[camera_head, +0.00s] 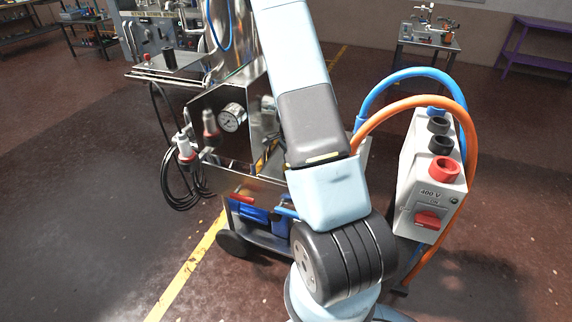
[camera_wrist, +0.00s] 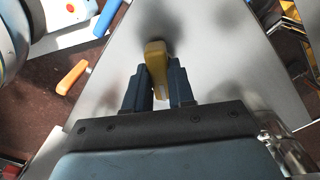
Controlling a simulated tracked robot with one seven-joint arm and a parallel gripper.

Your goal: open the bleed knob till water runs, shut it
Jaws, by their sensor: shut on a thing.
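In the wrist view, my gripper (camera_wrist: 160,74) has its two dark fingers closed on a yellow-ochre knob (camera_wrist: 155,56) shaped like a short lever. One finger is on each side of it, and its rounded end points away from the palm. The knob stands over a flat grey metal panel (camera_wrist: 215,65). I take this to be the bleed knob, but no label shows. No running water shows in either view. In the head view, my arm covers part of the steel machine (camera_head: 235,95), and my gripper is out of sight.
The machine carries a pressure gauge (camera_head: 232,117).

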